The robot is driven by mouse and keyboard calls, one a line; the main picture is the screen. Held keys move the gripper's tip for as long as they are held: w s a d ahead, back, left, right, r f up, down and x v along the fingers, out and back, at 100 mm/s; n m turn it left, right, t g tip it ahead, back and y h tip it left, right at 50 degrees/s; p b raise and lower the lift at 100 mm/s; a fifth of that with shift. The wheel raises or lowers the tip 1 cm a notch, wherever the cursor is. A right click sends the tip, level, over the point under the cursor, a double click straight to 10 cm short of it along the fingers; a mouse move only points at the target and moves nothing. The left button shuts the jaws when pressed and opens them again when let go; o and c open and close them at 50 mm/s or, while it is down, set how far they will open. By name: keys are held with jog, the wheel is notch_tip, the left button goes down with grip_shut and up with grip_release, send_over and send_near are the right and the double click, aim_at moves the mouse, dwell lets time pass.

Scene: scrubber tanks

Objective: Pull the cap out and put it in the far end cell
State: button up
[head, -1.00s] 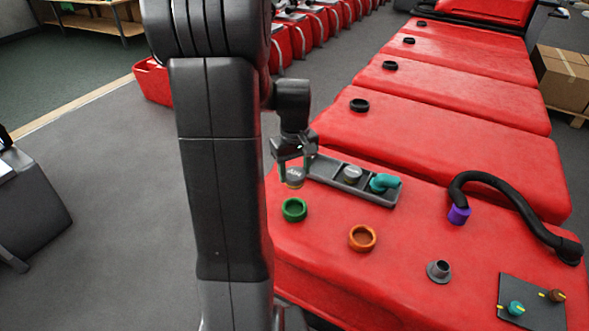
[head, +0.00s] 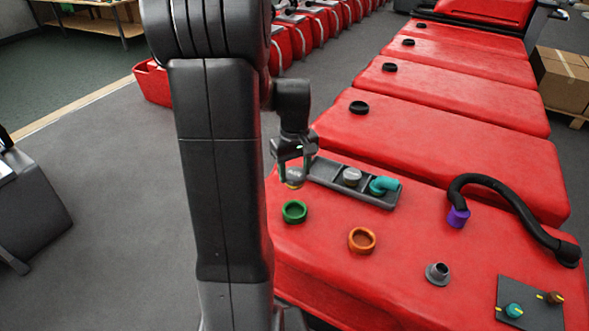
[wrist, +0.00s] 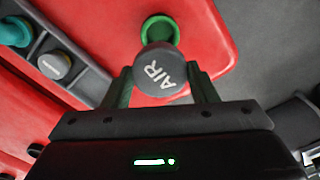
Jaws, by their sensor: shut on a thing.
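My gripper (head: 295,176) is shut on a grey round cap (wrist: 160,72) marked "AIR". In the head view the cap (head: 295,180) hangs between the fingertips, above the red tank top and beside the tray's left end. A green ring port (head: 294,212) is on the red top below it in the picture; in the wrist view the port (wrist: 160,28) shows an open hollow beyond the cap. The dark grey tray (head: 313,178) holds another grey cap (head: 352,176) and a teal elbow (head: 383,185). The tray's left end cell (head: 325,168) looks empty.
An orange ring (head: 361,240), a grey flanged fitting (head: 438,274) and a knob panel (head: 530,305) are toward the front right. A black hose (head: 510,195) with a purple cuff (head: 458,217) arches on the right. More red tanks (head: 440,140) stand behind.

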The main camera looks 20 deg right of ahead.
aim_at(295, 173)
jog(key=shift+r+p, duration=1.9)
jog(key=shift+r, duration=0.55)
jog(key=shift+d, duration=0.1)
